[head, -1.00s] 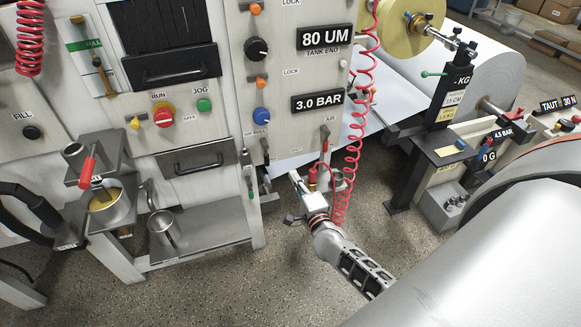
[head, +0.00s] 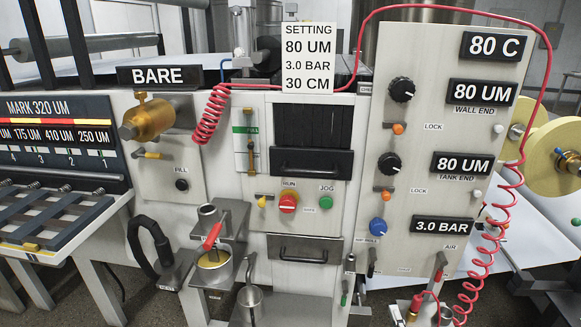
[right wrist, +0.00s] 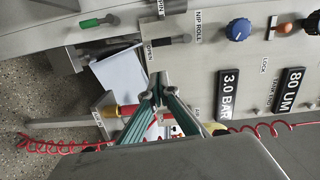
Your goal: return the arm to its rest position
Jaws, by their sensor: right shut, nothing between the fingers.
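My right gripper (right wrist: 152,92) shows in the right wrist view with its two teal fingers closed together and nothing between them. It is in front of the machine's lower panel, near a red and brass air fitting (right wrist: 124,110) and apart from the nip roll lever (right wrist: 172,39). The rest of the right arm is out of the head view. My left gripper is not in view.
The control panel (head: 448,150) with knobs and displays stands to the right. The red hose loops over the panel. A yellow roll (head: 548,160) stands at the far right.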

